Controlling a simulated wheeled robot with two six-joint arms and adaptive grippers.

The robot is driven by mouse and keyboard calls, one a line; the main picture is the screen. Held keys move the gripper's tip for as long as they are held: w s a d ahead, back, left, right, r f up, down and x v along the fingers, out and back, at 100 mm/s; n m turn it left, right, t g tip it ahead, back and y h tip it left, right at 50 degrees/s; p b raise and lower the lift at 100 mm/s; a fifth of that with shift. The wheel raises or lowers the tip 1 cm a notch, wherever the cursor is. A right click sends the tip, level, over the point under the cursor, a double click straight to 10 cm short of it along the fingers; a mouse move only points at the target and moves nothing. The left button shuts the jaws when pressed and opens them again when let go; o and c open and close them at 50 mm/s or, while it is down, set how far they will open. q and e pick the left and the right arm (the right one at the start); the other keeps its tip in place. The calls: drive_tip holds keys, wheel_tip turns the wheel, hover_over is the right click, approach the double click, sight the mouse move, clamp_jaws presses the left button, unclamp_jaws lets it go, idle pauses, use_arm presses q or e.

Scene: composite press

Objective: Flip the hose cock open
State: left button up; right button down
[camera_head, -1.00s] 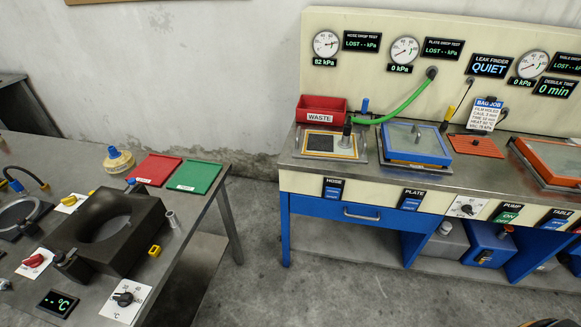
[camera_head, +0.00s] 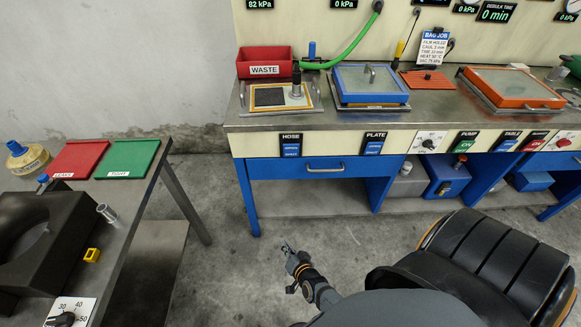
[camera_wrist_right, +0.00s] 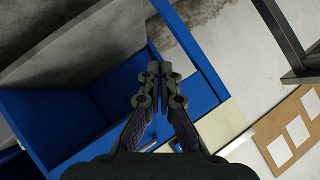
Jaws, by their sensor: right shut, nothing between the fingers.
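The hose cock, a small upright blue handle (camera_head: 312,49), stands at the back of the bench at the left end of the green hose (camera_head: 350,42). My right gripper (camera_head: 289,249) is low over the floor in front of the bench, well apart from the cock. In the right wrist view its two dark fingers (camera_wrist_right: 159,70) are together with nothing between them. That view shows blue bench framing and not the cock. My left gripper is not in view.
The red waste bin (camera_head: 264,64) stands just left of the cock, and a framed plate with an upright fitting (camera_head: 281,97) lies in front. A blue-framed plate (camera_head: 370,84) is to the right. The side table (camera_head: 115,225) is at left. The floor between is clear.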

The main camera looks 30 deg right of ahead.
drive_tip(key=w+d+r+m+t+h+b, duration=0.1)
drive_tip(key=w+r+m+t+h+b, duration=0.2)
drive_tip(key=w+r, duration=0.35)
drive_tip(key=m+t+h+b, duration=0.2)
drive_tip(key=m+h, duration=0.4)
drive_tip(key=m, duration=0.6)
approach(291, 148)
drive_tip(key=v, duration=0.7)
use_arm(q)
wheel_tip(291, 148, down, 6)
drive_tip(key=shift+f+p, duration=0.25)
drive_tip(key=shift+p, duration=0.2)
use_arm(e)
drive_tip(key=x, duration=1.4)
drive_tip(key=shift+a, duration=0.1)
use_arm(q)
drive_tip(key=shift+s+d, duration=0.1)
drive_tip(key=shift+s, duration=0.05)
